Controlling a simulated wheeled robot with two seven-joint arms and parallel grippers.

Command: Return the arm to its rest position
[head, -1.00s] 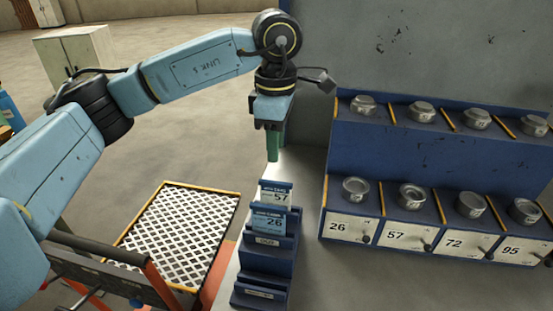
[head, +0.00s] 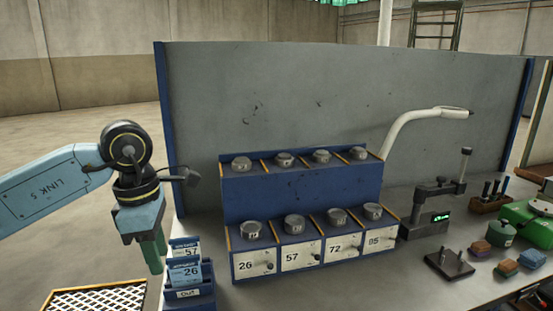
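My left gripper (head: 155,254) hangs pointing down at the left of the head view, at the end of the blue arm. Its green fingers are just left of the blue card holder (head: 196,299), above and apart from the bench. Two fingers show close together with little space between them; whether they are open or shut is unclear. I see nothing clearly held in them. The holder carries a card marked 57 (head: 185,250) and, in front, a card marked 26 (head: 187,272). My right gripper is out of view.
A blue two-tier rack (head: 300,190) with several round metal pieces stands at the middle. Its lower fronts read 26, 57, 72 and 95. A white mesh panel (head: 98,300) lies below the gripper. A gauge stand (head: 432,208) and coloured blocks (head: 475,250) sit at the right.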

